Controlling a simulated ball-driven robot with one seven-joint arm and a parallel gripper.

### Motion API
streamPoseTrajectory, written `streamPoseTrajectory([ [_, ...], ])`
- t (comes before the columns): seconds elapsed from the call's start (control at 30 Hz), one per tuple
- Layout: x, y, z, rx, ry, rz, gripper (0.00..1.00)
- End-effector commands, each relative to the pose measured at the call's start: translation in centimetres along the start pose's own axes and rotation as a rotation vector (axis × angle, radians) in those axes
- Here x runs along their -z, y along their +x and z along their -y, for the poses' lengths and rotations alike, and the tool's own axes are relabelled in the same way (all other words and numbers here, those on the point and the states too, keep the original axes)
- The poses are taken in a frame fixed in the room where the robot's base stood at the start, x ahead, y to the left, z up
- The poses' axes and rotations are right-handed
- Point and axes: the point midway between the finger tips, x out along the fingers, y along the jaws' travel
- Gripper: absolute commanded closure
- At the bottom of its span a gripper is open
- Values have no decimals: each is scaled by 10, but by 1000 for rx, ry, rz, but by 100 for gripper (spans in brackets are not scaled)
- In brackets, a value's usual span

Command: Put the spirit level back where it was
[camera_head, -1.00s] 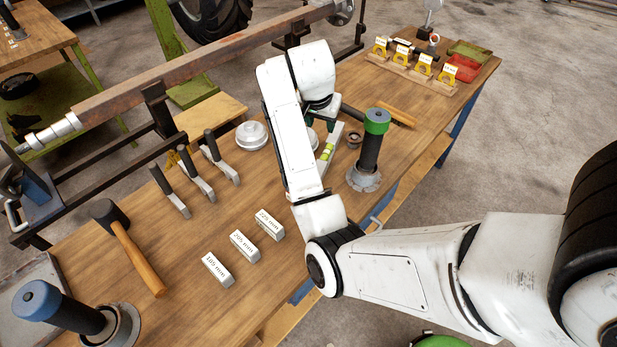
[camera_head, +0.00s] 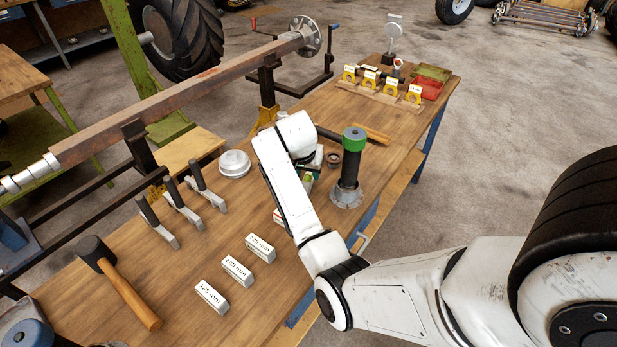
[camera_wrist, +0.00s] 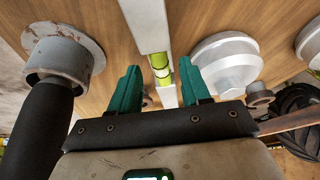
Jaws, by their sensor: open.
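The spirit level is a pale silver bar with a yellow-green vial; it lies on the wooden bench and shows in the wrist view (camera_wrist: 161,66) running between my fingers. In the head view its vial part (camera_head: 308,179) shows beside my arm, which hides much of the bar. My gripper (camera_wrist: 160,72) is open, with one green finger on each side of the bar near the vial. I cannot tell whether the fingers touch it. In the head view my gripper is mostly hidden behind my wrist.
A black post with a green cap (camera_head: 351,165) stands close right of the level. A silver round hub (camera_head: 234,164) lies to the left, a small ring (camera_head: 333,158) behind. The axle beam (camera_head: 180,105) runs along the left.

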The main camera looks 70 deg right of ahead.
Motion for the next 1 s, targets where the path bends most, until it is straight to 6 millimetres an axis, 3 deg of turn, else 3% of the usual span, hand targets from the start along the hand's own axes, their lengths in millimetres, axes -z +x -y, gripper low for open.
streamPoseTrajectory([
  [0.2, 0, 27, 0, -1, 0, 0, 53],
  [0.5, 0, 30, 0, 0, 0, -1, 54],
  [1.0, 0, 30, 0, 0, 0, -1, 100],
])
